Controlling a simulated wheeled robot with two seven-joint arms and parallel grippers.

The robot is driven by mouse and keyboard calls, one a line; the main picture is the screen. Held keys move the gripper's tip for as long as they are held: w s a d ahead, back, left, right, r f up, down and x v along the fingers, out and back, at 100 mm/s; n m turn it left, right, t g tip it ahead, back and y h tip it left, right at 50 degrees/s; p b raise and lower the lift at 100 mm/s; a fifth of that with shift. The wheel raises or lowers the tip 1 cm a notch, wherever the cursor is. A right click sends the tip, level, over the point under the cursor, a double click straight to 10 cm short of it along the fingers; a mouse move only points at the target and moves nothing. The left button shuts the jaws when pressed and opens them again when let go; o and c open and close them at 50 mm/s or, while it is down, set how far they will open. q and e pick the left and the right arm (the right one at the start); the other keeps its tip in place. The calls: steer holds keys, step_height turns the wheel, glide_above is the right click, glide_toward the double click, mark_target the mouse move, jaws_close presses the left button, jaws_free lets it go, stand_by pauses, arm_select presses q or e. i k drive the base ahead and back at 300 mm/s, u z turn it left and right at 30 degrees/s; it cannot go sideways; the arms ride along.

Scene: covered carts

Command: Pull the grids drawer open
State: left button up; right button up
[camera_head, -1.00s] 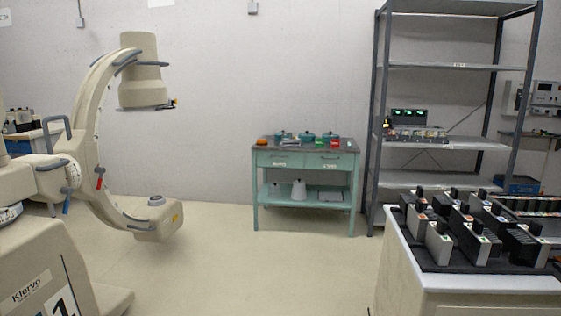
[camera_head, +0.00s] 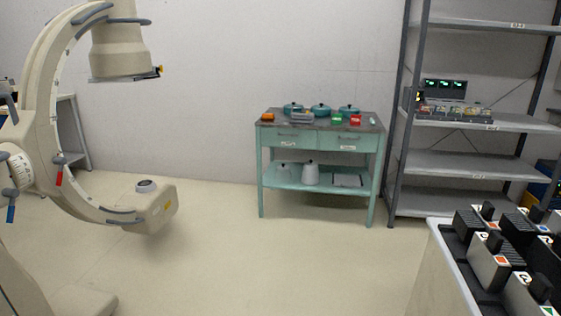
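A teal cart (camera_head: 266,185) stands against the back wall, a little right of the middle. Two drawers sit side by side under its top, a left drawer (camera_head: 289,139) and a right drawer (camera_head: 343,141). Both look shut. Each has a handle and a small white label, too small to read, so I cannot tell which is the grids drawer. Neither of my grippers is in view.
Teal pots (camera_head: 320,110) and small red, green and orange items stand on the cart top. A beige C-arm machine (camera_head: 150,211) stands at left. Metal shelving (camera_head: 470,165) stands right of the cart. A counter with battery-like blocks (camera_head: 490,265) is at front right. The floor (camera_head: 300,270) before the cart is clear.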

mark_target(271, 136)
steer(key=u, duration=0.2)
steer(key=i, duration=2.35)
steer(key=z, duration=0.2)
steer(key=i, duration=2.6)
steer(key=z, duration=0.3)
